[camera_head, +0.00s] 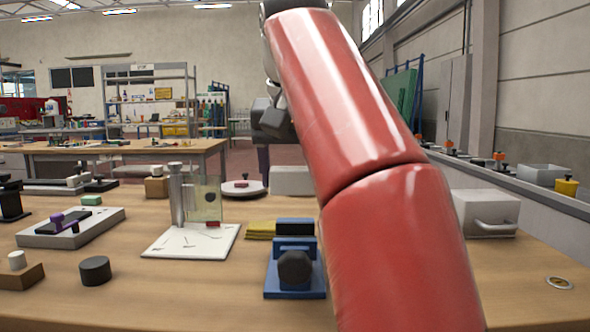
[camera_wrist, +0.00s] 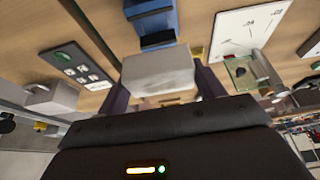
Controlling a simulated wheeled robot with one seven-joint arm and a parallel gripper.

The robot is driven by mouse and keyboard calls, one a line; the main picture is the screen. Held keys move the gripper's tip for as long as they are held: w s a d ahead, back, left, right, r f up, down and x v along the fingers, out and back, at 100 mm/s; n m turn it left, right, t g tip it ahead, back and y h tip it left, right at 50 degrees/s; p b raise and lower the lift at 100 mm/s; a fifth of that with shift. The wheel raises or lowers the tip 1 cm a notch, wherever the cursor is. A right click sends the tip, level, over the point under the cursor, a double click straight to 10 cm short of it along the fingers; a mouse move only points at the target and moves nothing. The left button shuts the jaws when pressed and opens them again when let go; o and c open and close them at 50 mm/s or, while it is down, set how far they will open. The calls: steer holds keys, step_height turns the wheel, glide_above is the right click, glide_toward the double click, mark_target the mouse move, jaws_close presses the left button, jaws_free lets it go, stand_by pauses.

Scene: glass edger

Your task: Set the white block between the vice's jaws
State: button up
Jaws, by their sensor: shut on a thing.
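My gripper (camera_wrist: 161,88) is shut on the white block (camera_wrist: 158,68), with a dark finger on either side of it in the wrist view. The blue vice (camera_head: 295,288) stands on the table in the head view, with a dark knob facing me and a dark-faced jaw behind. The vice also shows in the wrist view (camera_wrist: 152,22), beyond the block and apart from it in the picture. In the head view, my red arm hides much of the gripper; its dark body (camera_head: 272,120) shows left of the arm. The gap between the jaws is not clearly seen.
A white plate with a glass piece and post (camera_head: 190,243) stands left of the vice. Yellow pads (camera_head: 261,229) lie close behind its left side. A grey box with a handle (camera_head: 485,213) stands right. A black cylinder (camera_head: 95,270) stands front left. The table's front right is mostly clear.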

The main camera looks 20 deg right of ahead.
mark_target(295, 227)
steer(key=shift+s, duration=0.1)
step_height(295, 227, down, 5)
steer(key=b, duration=0.4)
steer(key=shift+f+b, duration=0.1)
steer(key=shift+b, duration=0.25)
steer(key=shift+f+b, duration=1.2)
steer(key=shift+f, duration=0.75)
stand_by(1.7)
steer(key=o, duration=1)
steer(key=shift+o, duration=0.2)
steer(key=shift+r, duration=0.1)
steer(key=p+v, duration=0.4)
steer(key=v, duration=0.3)
steer(key=shift+s+a+r, duration=0.1)
steer(key=shift+s+r, duration=0.05)
steer(key=shift+r, duration=0.2)
